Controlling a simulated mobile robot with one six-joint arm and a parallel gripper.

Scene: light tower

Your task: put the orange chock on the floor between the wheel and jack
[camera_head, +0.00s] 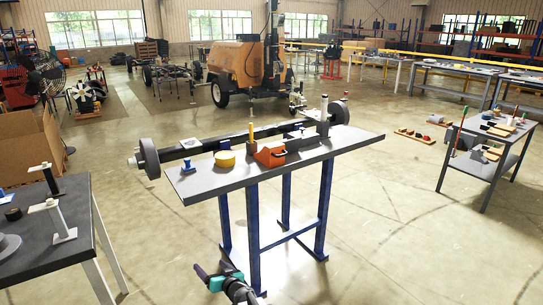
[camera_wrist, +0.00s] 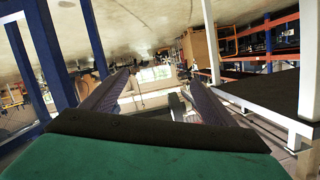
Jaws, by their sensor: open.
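The orange chock (camera_head: 270,154) lies on the grey tabletop of the blue-legged table (camera_head: 230,182), near its front edge. The orange light tower trailer (camera_head: 238,62) stands on the floor behind, with a black wheel (camera_head: 219,94) on its near side. A jack (camera_head: 297,101) appears at its right front end; details are too small to tell. My gripper (camera_head: 213,271) is low in front of the table, apart from the chock. In the wrist view, its two fingers (camera_wrist: 155,92) are spread with nothing between them. The chock is not clear in that view.
A dark-topped table (camera_head: 75,235) stands at left, a two-level cart (camera_head: 490,150) at right. Open floor lies between the table and the trailer.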

